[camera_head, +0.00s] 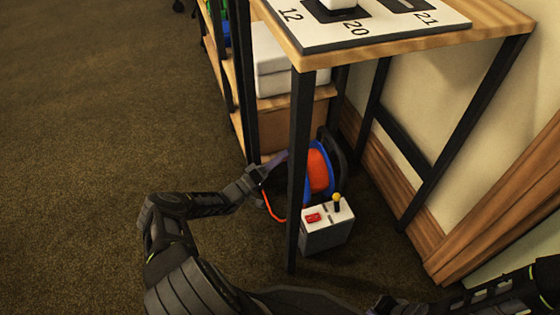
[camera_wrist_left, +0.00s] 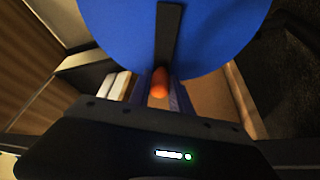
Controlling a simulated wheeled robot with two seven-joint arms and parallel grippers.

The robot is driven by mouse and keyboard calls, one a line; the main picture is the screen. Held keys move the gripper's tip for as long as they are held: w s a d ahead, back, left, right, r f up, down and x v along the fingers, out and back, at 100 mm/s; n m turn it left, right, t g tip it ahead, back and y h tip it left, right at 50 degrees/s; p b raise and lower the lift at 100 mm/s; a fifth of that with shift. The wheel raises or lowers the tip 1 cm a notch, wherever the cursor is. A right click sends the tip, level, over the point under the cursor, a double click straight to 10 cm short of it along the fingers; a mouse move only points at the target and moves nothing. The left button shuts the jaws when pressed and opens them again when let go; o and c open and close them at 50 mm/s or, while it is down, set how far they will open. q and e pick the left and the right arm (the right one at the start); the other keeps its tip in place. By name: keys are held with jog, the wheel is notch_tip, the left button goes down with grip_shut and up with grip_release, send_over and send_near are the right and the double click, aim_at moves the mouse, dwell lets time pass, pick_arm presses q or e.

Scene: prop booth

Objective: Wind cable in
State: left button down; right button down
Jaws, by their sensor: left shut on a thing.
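The cable reel (camera_head: 318,170) has blue sides and an orange wound core, and stands on the floor by the shelf, partly behind a black table leg. An orange cable (camera_head: 269,207) hangs in a curve below my left gripper (camera_head: 272,168) and passes behind the table leg. In the left wrist view a blue reel side (camera_wrist_left: 215,35) with a dark crank bar (camera_wrist_left: 167,35) fills the top. The crank's orange knob (camera_wrist_left: 160,82) sits between my left fingers, which are shut on it. Dark right arm parts show at the bottom right; the right gripper's jaws cannot be made out.
A grey box (camera_head: 328,232) with a red button and a yellow-knobbed lever stands in front of the reel. A black table leg (camera_head: 298,150) rises close beside my left gripper. The wooden table (camera_head: 500,18) stands above, against the wall. Open carpet lies to the left.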

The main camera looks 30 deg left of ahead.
pick_arm(q)
jog(key=shift+s+d+r+m, duration=0.1)
jog(key=shift+d+r+m, duration=0.1)
jog(key=shift+m, duration=0.3)
jog(key=shift+h, duration=0.4)
jog(key=c, duration=1.5)
grip_release()
jog(key=p+v, duration=0.1)
jog(key=v, duration=0.6)
jog(key=shift+s+p, duration=0.3)
jog(key=shift+s, duration=0.05)
jog(key=shift+a+f, duration=0.1)
jog(key=shift+f, duration=0.05)
